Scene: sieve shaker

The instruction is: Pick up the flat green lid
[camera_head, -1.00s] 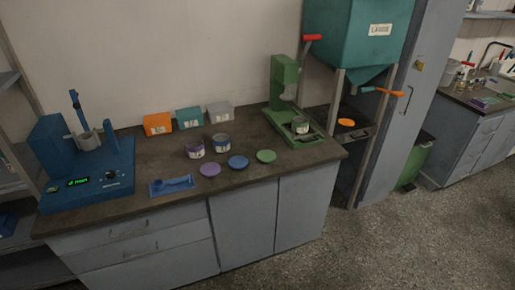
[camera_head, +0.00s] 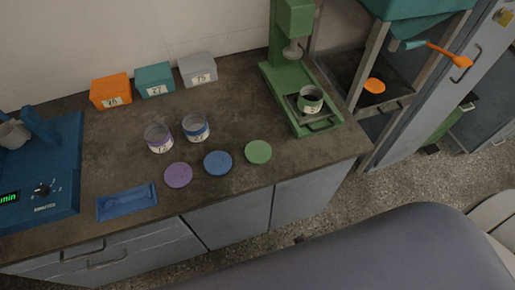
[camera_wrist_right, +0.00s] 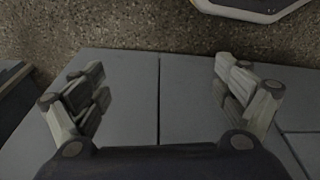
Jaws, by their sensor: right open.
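The flat green lid (camera_head: 258,152) lies on the dark countertop (camera_head: 235,100), near its front edge. It is the rightmost of a row of three lids, beside the blue lid (camera_head: 217,163) and the purple lid (camera_head: 178,175). My right gripper (camera_wrist_right: 160,85) is open and empty in the right wrist view. Its fingers are wide apart in front of grey cabinet fronts and the speckled floor, with no lid between them. A large grey-blue part of my arm crosses the bottom right of the head view. My left gripper is not in view.
Two open jars with purple (camera_head: 158,138) and blue (camera_head: 196,127) bands stand behind the lids. A green press (camera_head: 292,60) holds a green-banded jar (camera_head: 310,99) to the right. A blue tray (camera_head: 127,202) lies left. Orange (camera_head: 111,90), teal and grey boxes line the wall.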

